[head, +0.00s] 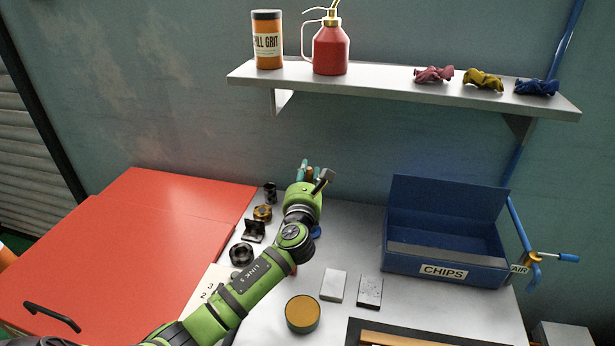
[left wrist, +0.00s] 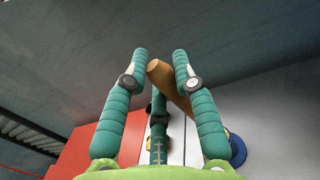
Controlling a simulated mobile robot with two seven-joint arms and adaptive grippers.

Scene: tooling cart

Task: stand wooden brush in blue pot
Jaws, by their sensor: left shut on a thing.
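My left gripper (head: 311,172) is raised over the back of the cart top, its fingers pointing away. It is shut on the wooden brush, whose brown wooden part (left wrist: 172,85) lies slanted between the green fingers (left wrist: 162,72) in the left wrist view. In the head view only a small brown bit of the brush (head: 308,171) shows; its bristles cannot be made out. A blue round thing, which looks like the blue pot (left wrist: 239,150), shows partly behind the right finger. In the head view only a blue sliver (head: 316,232) shows beside my arm. My right gripper is not in view.
A blue open CHIPS box (head: 445,268) stands at the right. Several dark parts (head: 254,231) line the left. A round tin (head: 302,314) and two small blocks (head: 334,285) sit in front. A shelf (head: 380,88) with a red oil can (head: 331,49) hangs above.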

